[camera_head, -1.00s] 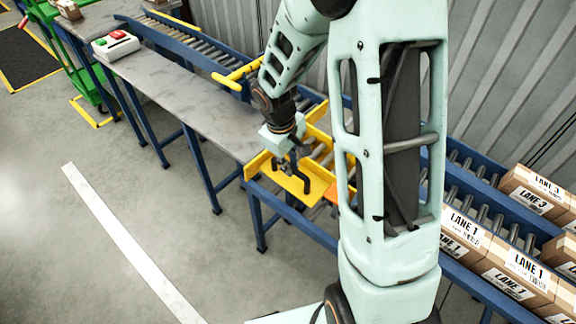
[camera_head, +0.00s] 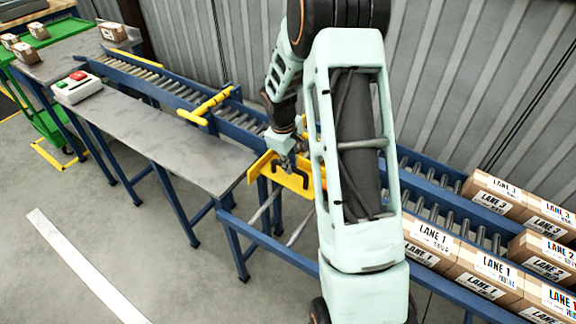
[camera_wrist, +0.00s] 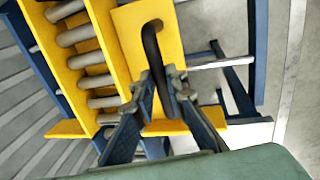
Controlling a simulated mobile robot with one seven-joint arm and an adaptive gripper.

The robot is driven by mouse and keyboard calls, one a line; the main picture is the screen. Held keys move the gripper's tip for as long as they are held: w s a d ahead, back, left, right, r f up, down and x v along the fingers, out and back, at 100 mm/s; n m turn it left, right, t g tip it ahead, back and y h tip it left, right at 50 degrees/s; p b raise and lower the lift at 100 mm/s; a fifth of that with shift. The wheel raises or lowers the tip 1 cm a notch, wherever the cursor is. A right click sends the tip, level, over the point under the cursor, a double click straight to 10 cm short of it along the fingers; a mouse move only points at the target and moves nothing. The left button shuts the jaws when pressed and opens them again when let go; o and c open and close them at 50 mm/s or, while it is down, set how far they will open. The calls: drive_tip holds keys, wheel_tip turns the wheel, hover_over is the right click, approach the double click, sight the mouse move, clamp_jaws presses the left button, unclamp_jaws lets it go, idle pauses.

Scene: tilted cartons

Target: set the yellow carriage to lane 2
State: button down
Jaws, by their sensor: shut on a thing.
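The yellow carriage (camera_head: 290,180) sits on the cross rails at the end of the infeed conveyor. It also shows in the wrist view (camera_wrist: 130,40), with rollers beside its front plate. My gripper (camera_head: 287,160) is at the carriage's black handle (camera_wrist: 152,45). In the wrist view the fingers (camera_wrist: 165,82) are shut on this handle. My arm hides the carriage's right side and the near ends of the lanes, so I cannot tell which lane it lines up with.
The infeed roller conveyor (camera_head: 165,85) has a yellow stop bar (camera_head: 207,107) across it. A grey table (camera_head: 165,145) bears a box with red and green buttons (camera_head: 78,86). Labelled cartons (camera_head: 495,270) fill the lanes at right. Bare cross rails (camera_head: 265,208) show in front of the carriage.

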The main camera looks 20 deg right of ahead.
drive_tip(key=c, duration=1.9)
unclamp_jaws()
drive_tip(key=shift+c, duration=0.2)
drive_tip(key=shift+r, duration=0.1)
wheel_tip(320, 180, up, 12)
drive_tip(key=s+a, duration=0.1)
drive_tip(key=a, duration=0.1)
drive_tip(key=shift+s+f, duration=0.2)
